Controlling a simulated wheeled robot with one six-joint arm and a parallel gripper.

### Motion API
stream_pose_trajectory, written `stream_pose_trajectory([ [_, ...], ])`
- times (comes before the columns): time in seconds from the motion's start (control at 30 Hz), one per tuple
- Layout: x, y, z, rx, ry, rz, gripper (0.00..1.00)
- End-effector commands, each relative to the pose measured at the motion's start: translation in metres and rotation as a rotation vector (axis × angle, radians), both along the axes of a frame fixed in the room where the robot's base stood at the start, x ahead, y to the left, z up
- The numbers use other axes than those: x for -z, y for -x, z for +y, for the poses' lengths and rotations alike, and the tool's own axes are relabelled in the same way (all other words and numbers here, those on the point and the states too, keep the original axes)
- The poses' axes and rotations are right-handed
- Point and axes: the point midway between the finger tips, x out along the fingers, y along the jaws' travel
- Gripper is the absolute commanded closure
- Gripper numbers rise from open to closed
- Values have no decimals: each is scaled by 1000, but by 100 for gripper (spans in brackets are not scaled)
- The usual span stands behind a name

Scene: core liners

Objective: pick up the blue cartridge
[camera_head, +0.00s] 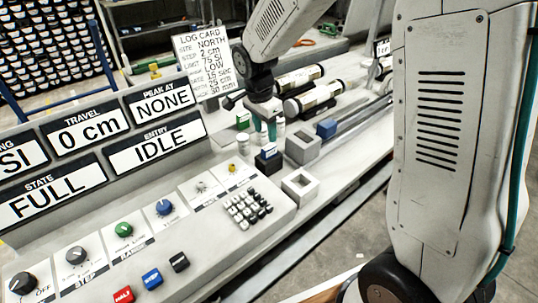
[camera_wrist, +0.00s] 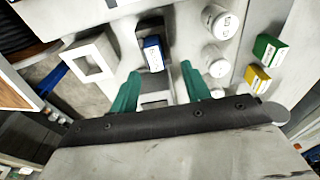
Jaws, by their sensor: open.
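A small blue block with a white label, likely the blue cartridge, sits against a black piece (camera_wrist: 153,52), just beyond my fingertips in the wrist view; in the head view the blue-and-black piece (camera_head: 268,157) stands on the bench below my gripper. My gripper (camera_head: 264,128) has green fingers, apart and empty, in the wrist view (camera_wrist: 160,82). A second blue block (camera_head: 326,128) stands beside a grey square socket (camera_head: 302,148); which blue one is the cartridge I cannot tell for sure.
An empty grey socket (camera_head: 300,186) stands nearer the bench's front edge. White cylinders (camera_wrist: 216,60) and green (camera_wrist: 268,50) and yellow (camera_wrist: 258,80) blocks stand to the right in the wrist view. A keypad (camera_head: 247,208) and knobs lie left. Metal-capped tubes (camera_head: 312,100) lie behind.

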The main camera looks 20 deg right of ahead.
Motion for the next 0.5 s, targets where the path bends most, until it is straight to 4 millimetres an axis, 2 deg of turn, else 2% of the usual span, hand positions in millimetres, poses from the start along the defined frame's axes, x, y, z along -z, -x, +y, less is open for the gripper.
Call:
stream_pose_trajectory([
  [0.3, 44, 7, -8, -1, 1, 4, 53],
  [0.5, 54, 6, -9, -1, 0, 1, 53],
])
